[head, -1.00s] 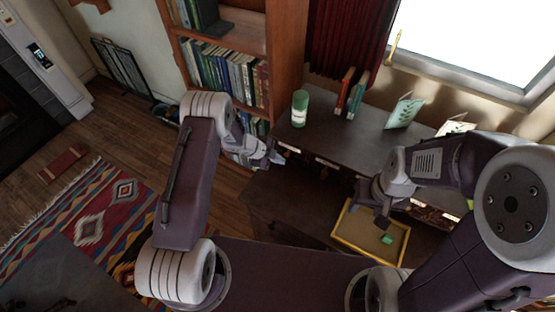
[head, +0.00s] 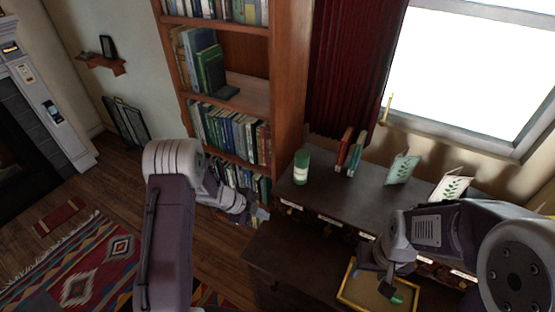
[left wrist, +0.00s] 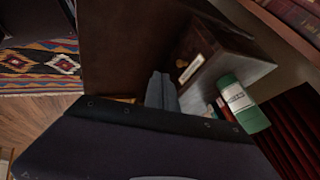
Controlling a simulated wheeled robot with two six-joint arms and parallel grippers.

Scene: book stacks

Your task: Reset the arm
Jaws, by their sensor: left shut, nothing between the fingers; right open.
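My left gripper (head: 256,217) is shut and empty in the head view, in front of the bookcase's lower part and left of the dark cabinet. In the left wrist view its fingers (left wrist: 161,91) are together with nothing between them. My right gripper (head: 388,287) is over the yellow-rimmed tray (head: 347,291) at the lower right of the head view. Its fingers are small and dark there. A green object (head: 397,298) shows by its tips, and I cannot tell whether they touch.
The dark cabinet (head: 330,202) bears a green jar (head: 301,167), a few upright books (head: 350,152) and two leaf-print cards (head: 402,169). The bookcase (head: 287,80) stands behind my left arm. A patterned rug (head: 85,262) lies on the floor at left.

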